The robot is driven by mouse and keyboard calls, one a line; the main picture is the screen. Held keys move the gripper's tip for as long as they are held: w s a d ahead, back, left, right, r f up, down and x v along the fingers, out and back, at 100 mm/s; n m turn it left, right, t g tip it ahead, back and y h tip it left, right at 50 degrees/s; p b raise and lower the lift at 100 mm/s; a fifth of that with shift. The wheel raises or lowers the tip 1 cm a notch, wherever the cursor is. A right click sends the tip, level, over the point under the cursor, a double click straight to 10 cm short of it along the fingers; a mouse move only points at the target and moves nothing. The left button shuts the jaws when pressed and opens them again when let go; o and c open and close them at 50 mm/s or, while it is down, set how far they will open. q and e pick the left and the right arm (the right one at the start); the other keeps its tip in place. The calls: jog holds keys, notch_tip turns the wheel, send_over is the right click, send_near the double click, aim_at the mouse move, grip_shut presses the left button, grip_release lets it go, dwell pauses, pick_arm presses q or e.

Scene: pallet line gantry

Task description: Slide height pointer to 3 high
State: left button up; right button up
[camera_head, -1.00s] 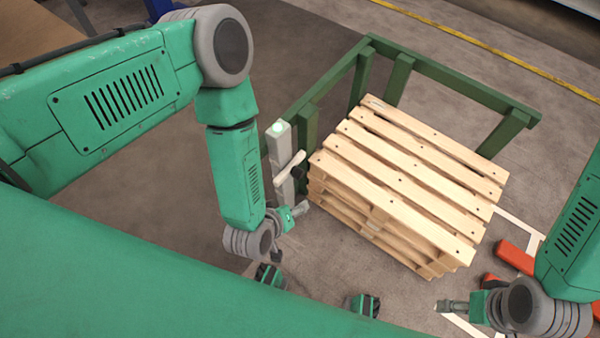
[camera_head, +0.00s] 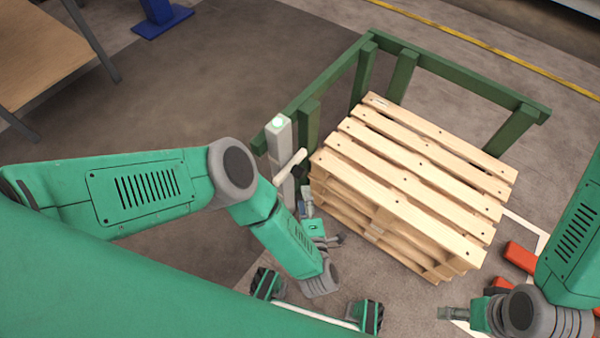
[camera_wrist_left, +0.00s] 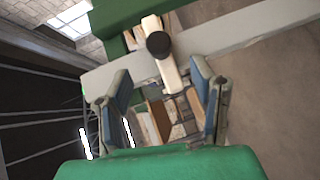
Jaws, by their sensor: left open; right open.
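The height pointer (camera_head: 291,166) is a pale bar on the upright grey post (camera_head: 279,140), which has a lit green top. In the left wrist view the pointer (camera_wrist_left: 170,75) shows with a dark round knob (camera_wrist_left: 159,45), and the post (camera_wrist_left: 230,36) crosses behind it. My left gripper (camera_head: 318,218) is open, just below the pointer beside the post's lower part. In the wrist view the pointer lies between its two spread fingers; I cannot tell whether they touch it. My right gripper (camera_head: 447,312) is open and empty at the lower right, far from the post.
A stack of wooden pallets (camera_head: 410,180) stands close right of the post, inside a green frame (camera_head: 460,77). Red blocks (camera_head: 520,257) lie on the floor at right. A wooden table (camera_head: 45,50) stands far left. Floor left of the post is clear.

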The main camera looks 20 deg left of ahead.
aim_at(301, 177)
pick_arm(q)
jog(key=b+x, duration=0.2)
jog(key=x, duration=0.6)
jog(key=shift+w+d, duration=0.1)
jog(key=shift+w+a+f, duration=0.1)
jog(key=shift+w+a, duration=0.1)
jog(key=shift+w, duration=0.3)
jog(key=shift+w+a, duration=0.1)
